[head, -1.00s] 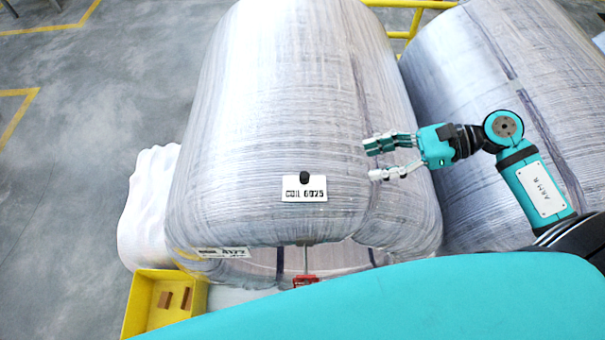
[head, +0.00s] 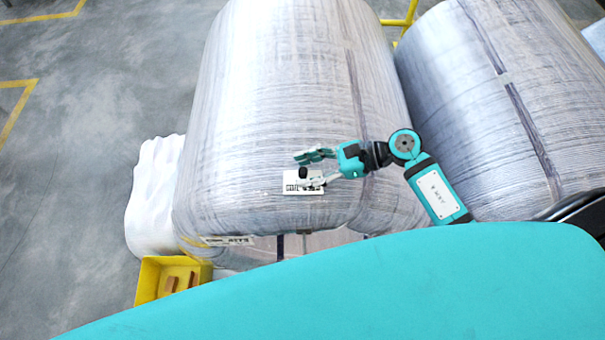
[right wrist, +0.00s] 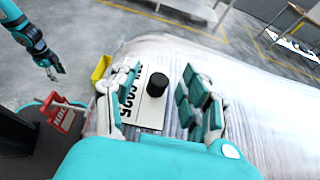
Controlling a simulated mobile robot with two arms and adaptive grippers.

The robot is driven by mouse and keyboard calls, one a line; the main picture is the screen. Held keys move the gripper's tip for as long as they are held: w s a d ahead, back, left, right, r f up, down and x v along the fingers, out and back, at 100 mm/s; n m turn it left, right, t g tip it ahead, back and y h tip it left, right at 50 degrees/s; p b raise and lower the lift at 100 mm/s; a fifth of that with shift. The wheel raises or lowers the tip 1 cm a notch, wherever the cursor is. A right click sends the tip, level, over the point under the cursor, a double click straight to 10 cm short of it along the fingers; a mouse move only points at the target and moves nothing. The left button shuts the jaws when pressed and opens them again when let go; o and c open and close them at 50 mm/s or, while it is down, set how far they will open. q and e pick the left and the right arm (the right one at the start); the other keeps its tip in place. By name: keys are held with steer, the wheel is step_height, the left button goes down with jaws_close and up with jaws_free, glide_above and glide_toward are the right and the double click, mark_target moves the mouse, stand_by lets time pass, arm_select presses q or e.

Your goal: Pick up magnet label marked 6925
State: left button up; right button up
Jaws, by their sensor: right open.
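The white magnet label (head: 290,188) with a black knob (head: 304,173) lies on the front of the wrapped middle coil. In the right wrist view the label (right wrist: 150,112) shows the digits 6925, partly covered by a finger, and the knob (right wrist: 157,84) stands up from it. My right gripper (head: 302,170) is open, with its fingers reaching in from the right at the label. In the right wrist view its fingers (right wrist: 160,80) stand on either side of the knob, which is not gripped. My left gripper (right wrist: 56,70) hangs at the far left there; its jaw state is unclear.
The large wrapped coil (head: 270,80) fills the middle; another coil (head: 520,110) stands at right. A second label (head: 228,241) sits low on the middle coil. A yellow bin (head: 150,278) holds brown blocks. A red object (right wrist: 62,115) shows at left in the right wrist view.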

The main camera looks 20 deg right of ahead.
steer(key=shift+c, duration=0.3)
jaws_close()
stand_by(0.3)
